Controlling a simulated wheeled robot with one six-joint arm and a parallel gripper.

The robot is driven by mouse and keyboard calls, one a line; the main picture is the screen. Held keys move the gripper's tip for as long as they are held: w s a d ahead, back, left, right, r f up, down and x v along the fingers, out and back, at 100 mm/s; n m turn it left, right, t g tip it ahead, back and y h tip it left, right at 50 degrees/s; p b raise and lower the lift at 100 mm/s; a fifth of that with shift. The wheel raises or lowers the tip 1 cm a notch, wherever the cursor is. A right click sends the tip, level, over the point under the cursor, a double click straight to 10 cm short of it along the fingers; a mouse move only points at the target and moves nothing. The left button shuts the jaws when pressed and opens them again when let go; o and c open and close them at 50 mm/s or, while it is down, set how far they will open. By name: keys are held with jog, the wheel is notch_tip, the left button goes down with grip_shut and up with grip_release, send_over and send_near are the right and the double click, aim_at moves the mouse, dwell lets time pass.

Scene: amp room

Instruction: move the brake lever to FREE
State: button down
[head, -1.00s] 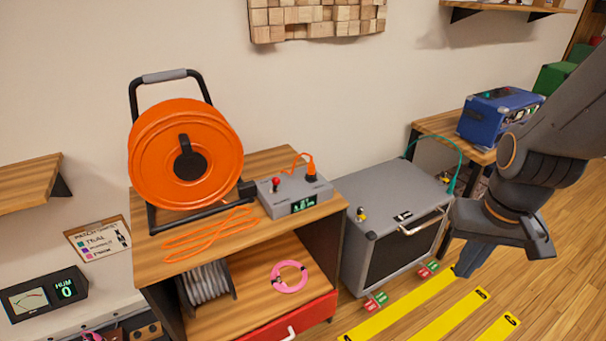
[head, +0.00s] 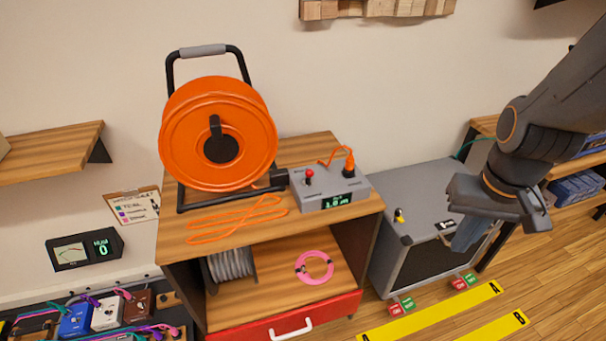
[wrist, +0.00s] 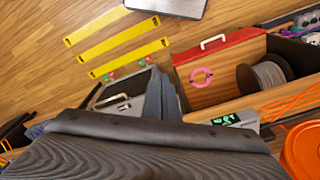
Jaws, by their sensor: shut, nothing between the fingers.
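No lever marked as the brake can be read for certain. A black crank-like handle (head: 216,130) points up on the hub of the orange cable reel (head: 180,155), which stands on the wooden cabinet. Red-and-green tags lie by the floor edge of the grey amp box, one at its left corner (head: 401,305) and one at its right (head: 465,281); their lettering is too small to read. My gripper (head: 468,236) is shut and empty, in front of the grey amp box's right part in the head view. In the wrist view its fingers (wrist: 161,96) point toward the floor side.
The grey amp box (head: 400,225) stands right of the wooden cabinet (head: 365,205). A grey control box (head: 325,190) with a red-knobbed switch sits beside the reel. Yellow floor strips (head: 430,312) lie in front. Pedals (head: 75,320) stand at lower left.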

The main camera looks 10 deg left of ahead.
jog(key=shift+w, duration=0.1)
jog(key=w+a+r+n+t+y+b, duration=0.1)
jog(key=w+a+n+t, duration=0.25)
jog(key=w+n, duration=0.2)
jog(key=w+a+n+t+b, duration=0.1)
jog(key=w+a+n+t, duration=0.1)
jog(key=w+a+n, duration=0.35)
jog(key=s+a+n+g+y, duration=0.1)
jog(key=a+n+y, duration=0.5)
jog(key=a, duration=0.9)
jog(key=n+g, duration=0.1)
jog(key=n, duration=0.2)
jog(key=shift+s+r+n+g+b, duration=0.25)
jog(key=shift+n+g+b, duration=0.05)
jog(key=shift+g+b, duration=0.1)
jog(key=shift+a, duration=0.15)
